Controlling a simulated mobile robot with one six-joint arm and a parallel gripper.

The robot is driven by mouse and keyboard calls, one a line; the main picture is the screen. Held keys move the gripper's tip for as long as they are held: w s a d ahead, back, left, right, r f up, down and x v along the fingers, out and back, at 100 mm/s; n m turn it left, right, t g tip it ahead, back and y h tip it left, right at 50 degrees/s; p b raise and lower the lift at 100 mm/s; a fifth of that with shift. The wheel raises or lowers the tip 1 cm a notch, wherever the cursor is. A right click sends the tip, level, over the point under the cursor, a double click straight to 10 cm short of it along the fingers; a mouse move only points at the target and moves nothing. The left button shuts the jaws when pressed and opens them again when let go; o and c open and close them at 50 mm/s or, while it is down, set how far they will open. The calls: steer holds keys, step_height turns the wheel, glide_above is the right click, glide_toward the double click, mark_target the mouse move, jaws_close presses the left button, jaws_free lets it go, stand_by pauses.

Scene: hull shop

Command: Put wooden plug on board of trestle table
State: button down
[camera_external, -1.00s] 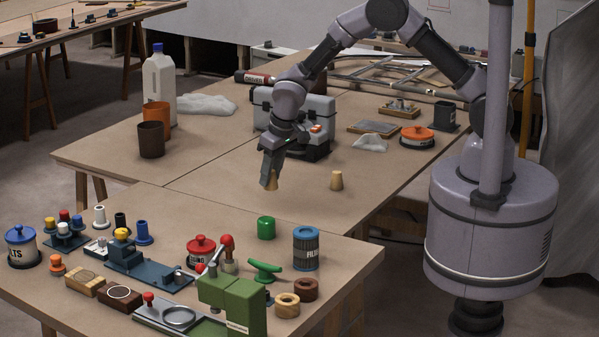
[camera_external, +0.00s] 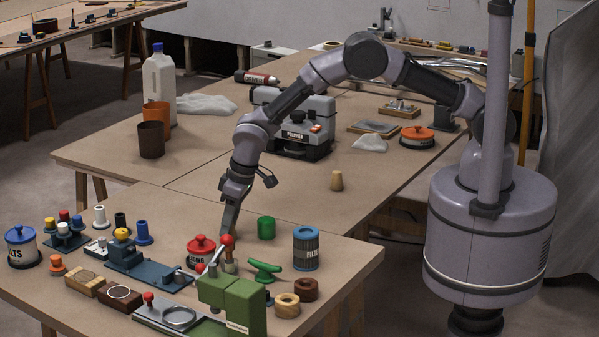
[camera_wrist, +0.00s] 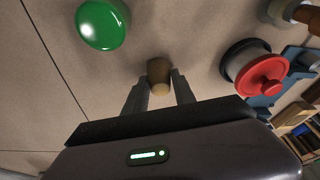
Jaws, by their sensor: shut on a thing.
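My gripper (camera_external: 226,236) reaches down over the near table's board (camera_external: 330,250), behind the red-knobbed lever of the green press. In the wrist view its fingers (camera_wrist: 159,82) are shut on a small brown wooden plug (camera_wrist: 159,70). The wrist view does not clearly show whether the plug touches the board.
A green cylinder (camera_external: 266,228), also in the wrist view (camera_wrist: 102,23), and a red-lidded pot (camera_external: 201,250), also there (camera_wrist: 265,78), flank my gripper. The green press (camera_external: 232,300) stands in front. A blue-topped tin (camera_external: 306,248) is to the right. Bare board lies behind the cylinder.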

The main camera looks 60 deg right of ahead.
steer(key=shift+r, duration=0.1)
steer(key=shift+f, duration=0.2)
steer(key=c, duration=1)
jaws_free()
steer(key=shift+c, duration=0.2)
steer(key=shift+r, duration=0.1)
